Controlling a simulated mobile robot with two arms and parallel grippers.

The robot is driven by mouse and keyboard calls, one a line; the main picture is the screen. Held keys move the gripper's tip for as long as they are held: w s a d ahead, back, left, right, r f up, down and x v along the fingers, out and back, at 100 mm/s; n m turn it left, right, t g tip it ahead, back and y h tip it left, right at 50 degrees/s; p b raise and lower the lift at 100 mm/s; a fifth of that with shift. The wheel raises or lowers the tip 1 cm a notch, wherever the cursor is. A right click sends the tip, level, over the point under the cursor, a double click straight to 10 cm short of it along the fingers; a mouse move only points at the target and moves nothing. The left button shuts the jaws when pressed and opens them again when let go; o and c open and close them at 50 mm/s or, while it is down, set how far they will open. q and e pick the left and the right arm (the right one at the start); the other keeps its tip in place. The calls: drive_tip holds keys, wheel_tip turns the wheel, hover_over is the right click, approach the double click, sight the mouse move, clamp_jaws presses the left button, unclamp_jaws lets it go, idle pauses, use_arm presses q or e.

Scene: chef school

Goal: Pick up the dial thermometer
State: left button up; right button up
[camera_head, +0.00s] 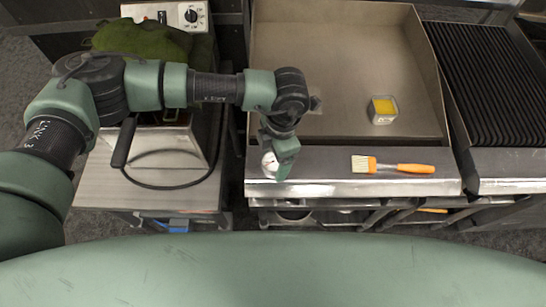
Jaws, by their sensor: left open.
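The dial thermometer (269,162) is a small round white dial at the left end of the metal front ledge of the griddle. My left gripper (280,168) is right over and beside it, pointing down, and hides part of it. The gripper is open. I cannot tell whether a finger touches the thermometer. My right gripper is not in view.
A brush (400,167) with an orange handle lies on the ledge (330,188) to the right. A small container with yellow contents (383,109) stands on the griddle plate (340,60). A ribbed grill (490,80) is at the right. A green cloth (150,42) lies at the upper left.

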use_arm(q)
drive_tip(key=shift+f, duration=0.35)
drive_tip(key=c, duration=1.5)
drive_tip(key=shift+r, duration=0.1)
